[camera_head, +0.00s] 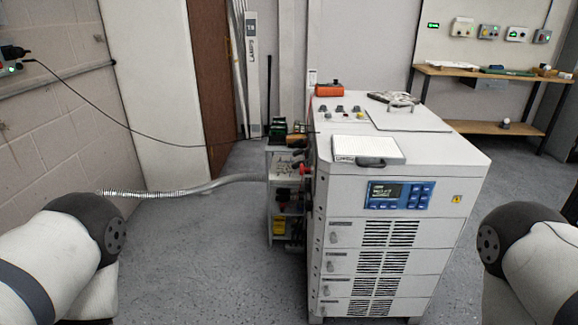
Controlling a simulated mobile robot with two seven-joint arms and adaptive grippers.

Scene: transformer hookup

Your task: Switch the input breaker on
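A white cabinet (340,203) stands in the middle of the floor. Its front has a blue control panel (400,195) with a small screen and buttons, above several drawers with vents. On the cabinet's left side is a grey rack (283,180) with terminals, a red part (305,170) and dark blocks that look like breakers (283,195). Which one is the input breaker, and its switch position, I cannot tell. My two arms show only as links at the lower left and lower right edges. Both grippers are out of view.
A grey conduit (215,184) runs from the rack leftwards at mid height. A black cable (130,128) hangs from the left wall plug. An orange box (329,90) and a white lidded case (370,149) lie on the cabinet. A wooden workbench (500,73) stands at back right.

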